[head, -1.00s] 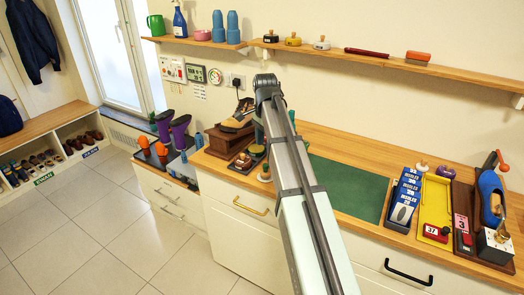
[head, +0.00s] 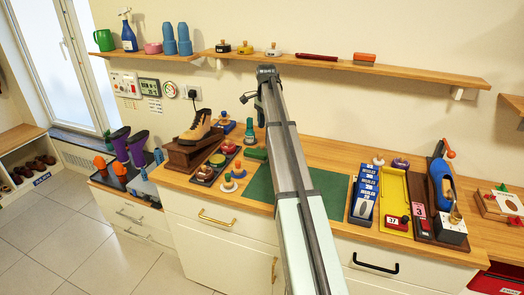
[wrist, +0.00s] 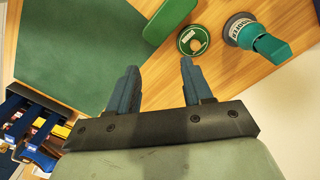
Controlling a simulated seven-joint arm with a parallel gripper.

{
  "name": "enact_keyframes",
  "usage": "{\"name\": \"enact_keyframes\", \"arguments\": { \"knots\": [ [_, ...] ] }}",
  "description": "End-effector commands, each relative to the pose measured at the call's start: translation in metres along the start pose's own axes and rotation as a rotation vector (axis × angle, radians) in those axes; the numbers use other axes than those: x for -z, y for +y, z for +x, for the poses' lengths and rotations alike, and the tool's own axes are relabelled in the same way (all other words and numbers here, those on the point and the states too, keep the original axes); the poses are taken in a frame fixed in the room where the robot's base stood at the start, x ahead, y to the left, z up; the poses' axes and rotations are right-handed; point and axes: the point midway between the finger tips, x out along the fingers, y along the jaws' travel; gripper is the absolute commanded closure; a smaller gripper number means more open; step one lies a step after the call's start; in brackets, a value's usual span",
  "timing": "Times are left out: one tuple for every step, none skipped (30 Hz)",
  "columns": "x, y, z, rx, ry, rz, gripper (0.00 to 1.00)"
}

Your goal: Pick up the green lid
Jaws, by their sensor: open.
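The green lid (wrist: 193,40) is a small round disc with a pale wooden knob, lying on the wooden counter in the wrist view. It is just beyond my gripper (wrist: 158,68), slightly past the right fingertip. My gripper is open, with its two blue-grey fingers apart and nothing between them. In the head view my arm covers the gripper, and I cannot make out the lid clearly there.
The green mat (head: 262,185) is clear. Insole boxes (head: 364,195) and a yellow tray (head: 395,190) stand to the right. A shelf (head: 420,78) runs above.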

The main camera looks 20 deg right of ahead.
Motion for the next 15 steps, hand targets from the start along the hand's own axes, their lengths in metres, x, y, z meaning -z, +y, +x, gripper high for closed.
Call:
{"name": "enact_keyframes", "arguments": {
  "knots": [
    [0.012, -0.026, -0.006, 0.009, -0.001, -0.018, 0.5],
    [0.015, -0.034, -0.007, 0.015, 0.0, -0.032, 0.5],
    [0.018, -0.044, -0.01, 0.023, 0.001, -0.053, 0.5],
    [0.02, -0.049, -0.011, 0.03, 0.002, -0.069, 0.5],
    [0.022, -0.054, -0.012, 0.037, 0.004, -0.086, 0.5],
    [0.022, -0.057, -0.013, 0.048, 0.007, -0.114, 0.5],
    [0.022, -0.056, -0.012, 0.054, 0.009, -0.134, 0.5],
    [0.021, -0.056, -0.012, 0.058, 0.011, -0.15, 0.5],
    [0.021, -0.056, -0.012, 0.062, 0.013, -0.167, 0.5],
    [0.021, -0.056, -0.011, 0.064, 0.015, -0.176, 0.5],
    [0.021, -0.057, -0.011, 0.065, 0.016, -0.184, 0.5],
    [0.021, -0.057, -0.01, 0.065, 0.016, -0.191, 0.5],
    [0.021, -0.057, -0.008, 0.065, 0.016, -0.194, 0.5],
    [0.021, -0.057, -0.007, 0.064, 0.016, -0.195, 0.5],
    [0.021, -0.057, -0.004, 0.064, 0.016, -0.195, 0.5]
  ]
}}
